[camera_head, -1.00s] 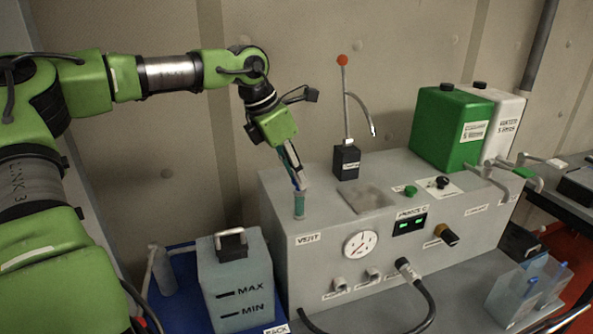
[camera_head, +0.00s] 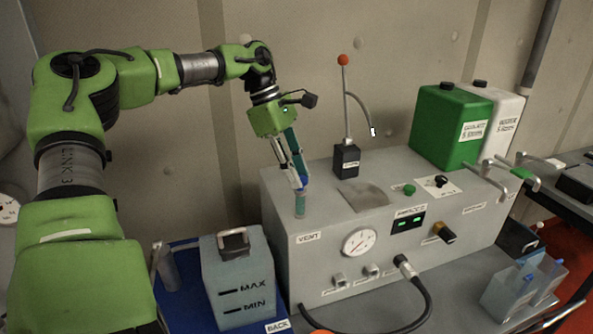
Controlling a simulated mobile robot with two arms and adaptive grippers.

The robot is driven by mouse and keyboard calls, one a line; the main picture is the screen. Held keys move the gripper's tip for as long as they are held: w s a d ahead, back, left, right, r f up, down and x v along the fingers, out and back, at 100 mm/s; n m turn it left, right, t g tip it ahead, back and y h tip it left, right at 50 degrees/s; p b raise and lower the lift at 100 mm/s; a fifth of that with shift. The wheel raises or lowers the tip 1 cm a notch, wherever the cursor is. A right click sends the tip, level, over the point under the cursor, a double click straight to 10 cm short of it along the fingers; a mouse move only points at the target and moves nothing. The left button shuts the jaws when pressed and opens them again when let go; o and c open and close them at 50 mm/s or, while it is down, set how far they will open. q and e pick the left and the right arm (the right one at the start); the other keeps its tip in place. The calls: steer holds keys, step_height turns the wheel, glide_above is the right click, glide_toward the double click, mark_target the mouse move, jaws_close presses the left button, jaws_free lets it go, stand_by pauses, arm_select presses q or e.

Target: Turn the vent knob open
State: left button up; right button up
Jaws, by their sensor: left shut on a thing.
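How far the knob is turned cannot be told. My right gripper is not in view.
The grey console (camera_head: 300,265) carries a gauge (camera_head: 359,241), a black block with a red-tipped lever (camera_head: 345,160) and a green canister (camera_head: 449,130). A translucent MAX/MIN tank (camera_head: 237,280) stands close on the left. A black hose (camera_head: 420,290) curves in front.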

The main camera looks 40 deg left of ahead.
arm_select(q)
steer(key=shift+m+g, duration=0.3)
steer(key=shift+m, duration=0.2)
steer(key=o, duration=1.1)
steer(key=v, duration=1.2)
